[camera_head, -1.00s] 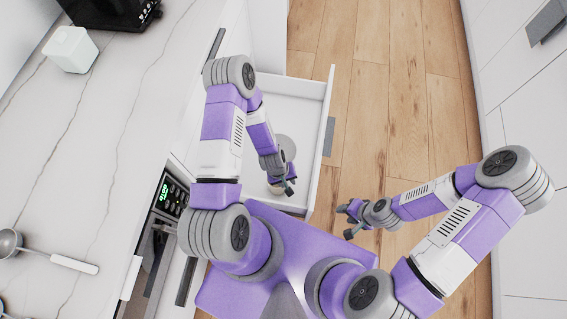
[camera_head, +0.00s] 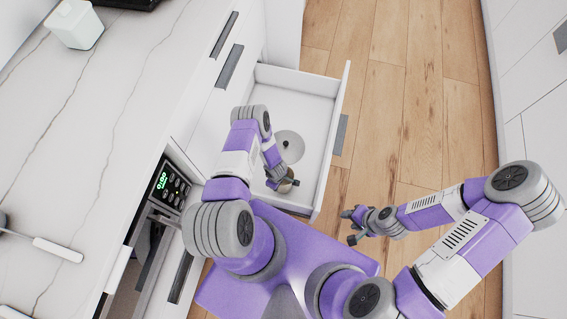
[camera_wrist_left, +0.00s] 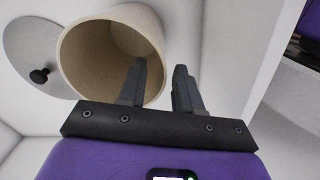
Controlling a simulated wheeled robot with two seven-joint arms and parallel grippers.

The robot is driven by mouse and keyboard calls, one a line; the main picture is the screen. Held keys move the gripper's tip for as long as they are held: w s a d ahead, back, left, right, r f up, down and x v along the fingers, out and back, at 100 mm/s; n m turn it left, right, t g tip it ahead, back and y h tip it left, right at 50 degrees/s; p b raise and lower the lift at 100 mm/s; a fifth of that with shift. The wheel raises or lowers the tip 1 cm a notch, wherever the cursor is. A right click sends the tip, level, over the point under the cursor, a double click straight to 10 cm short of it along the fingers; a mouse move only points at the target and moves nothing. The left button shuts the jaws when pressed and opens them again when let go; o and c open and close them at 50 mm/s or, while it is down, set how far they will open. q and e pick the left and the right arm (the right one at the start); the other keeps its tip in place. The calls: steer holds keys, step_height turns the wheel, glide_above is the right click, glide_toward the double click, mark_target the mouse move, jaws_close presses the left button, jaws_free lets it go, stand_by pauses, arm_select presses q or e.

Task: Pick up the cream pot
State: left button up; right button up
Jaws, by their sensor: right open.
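The cream pot (camera_wrist_left: 76,57) lies in the open drawer, its open mouth facing the left wrist camera. In the head view a small part of the pot (camera_head: 285,187) shows beside my left gripper (camera_head: 284,183), which hides the rest. In the left wrist view my left gripper (camera_wrist_left: 160,82) is open. One finger shows over the pot's mouth and the other beyond its rim; I cannot tell whether either touches it. A grey round lid with a black knob (camera_head: 289,148) lies beside the pot. My right gripper (camera_head: 352,226) is open and empty above the floor.
The white drawer (camera_head: 331,130) stands pulled out, with walls around the pot and lid. A marble worktop (camera_head: 95,130) is at the left, with a white container (camera_head: 75,25). An appliance with a green display (camera_head: 162,181) is below its edge. Wood floor is clear at right.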

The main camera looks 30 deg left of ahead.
arm_select(q)
step_height(320, 180, down, 3)
steer(key=shift+r+b, duration=0.15)
steer(key=shift+b, duration=0.35)
steer(key=shift+c, duration=0.5)
steer(key=shift+r, duration=0.1)
jaws_close()
